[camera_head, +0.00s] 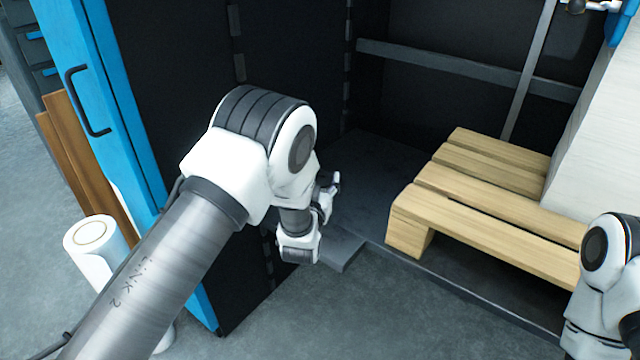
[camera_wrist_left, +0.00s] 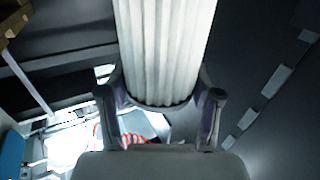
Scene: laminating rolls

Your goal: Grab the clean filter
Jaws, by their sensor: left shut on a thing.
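The clean filter (camera_wrist_left: 165,45) is a white, pleated cylinder in the left wrist view. It runs from the top edge down to between the fingers of my left gripper (camera_wrist_left: 163,95). One finger lies on each side of its near end, and the gripper is shut on it. In the head view my left gripper (camera_head: 328,192) is partly hidden behind my wrist, inside the dark cabinet. The filter cannot be made out there. My right arm shows at the right edge of the head view, but its gripper is out of the picture.
A wooden pallet (camera_head: 480,205) with a pale box (camera_head: 600,130) on it stands to the right. A blue door (camera_head: 100,110) with a black handle is at the left. A white roll (camera_head: 88,262) stands beside it. The grey floor in front is clear.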

